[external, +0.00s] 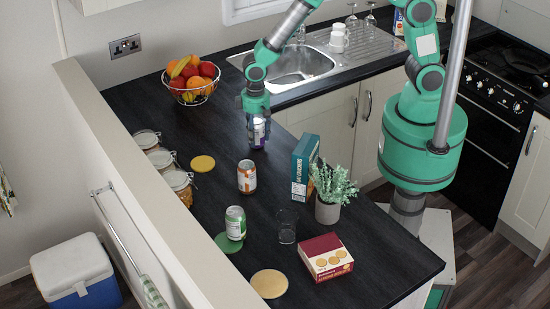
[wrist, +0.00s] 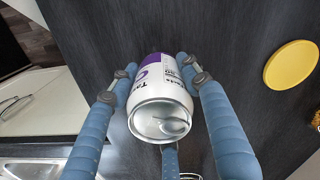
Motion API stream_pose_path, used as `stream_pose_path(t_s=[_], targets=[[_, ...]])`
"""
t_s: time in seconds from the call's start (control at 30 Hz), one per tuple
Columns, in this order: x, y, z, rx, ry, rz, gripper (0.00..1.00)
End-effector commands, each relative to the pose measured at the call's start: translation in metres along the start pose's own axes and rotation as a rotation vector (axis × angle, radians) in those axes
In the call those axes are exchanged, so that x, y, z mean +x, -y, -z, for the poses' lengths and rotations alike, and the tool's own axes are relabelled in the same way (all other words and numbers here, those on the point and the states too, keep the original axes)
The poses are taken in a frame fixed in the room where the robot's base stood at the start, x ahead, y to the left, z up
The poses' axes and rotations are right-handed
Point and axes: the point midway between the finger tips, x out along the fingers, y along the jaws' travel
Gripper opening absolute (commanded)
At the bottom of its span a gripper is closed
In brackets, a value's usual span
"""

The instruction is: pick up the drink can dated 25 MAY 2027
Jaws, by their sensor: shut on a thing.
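My gripper (external: 258,118) is shut on a white and purple drink can (external: 259,132) near the sink end of the dark counter. In the wrist view the can (wrist: 160,95) lies between the blue fingers of my gripper (wrist: 160,78), its lid and pull tab facing the camera. I cannot read a date on it. From these views I cannot tell whether its base touches the counter. An orange and white can (external: 247,177) stands upright nearer the front. A green and white can (external: 235,223) stands on or beside a green coaster (external: 229,243).
A fruit basket (external: 192,82) and sink (external: 292,66) lie behind. Several jars (external: 178,184) line the left edge. A teal box (external: 305,166), potted plant (external: 328,212), glass (external: 287,226) and red box (external: 327,257) stand at right. Yellow coasters (external: 203,163) lie flat.

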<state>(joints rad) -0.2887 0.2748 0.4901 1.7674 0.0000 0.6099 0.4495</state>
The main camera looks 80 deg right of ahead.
Motion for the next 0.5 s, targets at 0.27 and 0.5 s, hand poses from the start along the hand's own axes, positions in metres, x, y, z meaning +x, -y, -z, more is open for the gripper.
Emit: stream_pose_path(t_s=[0.27,0.5], targets=[[-0.031,-0.002,-0.004,0.0,-0.002,0.001,0.11],[-0.034,-0.019,-0.041,0.0,-0.001,0.001,0.11]])
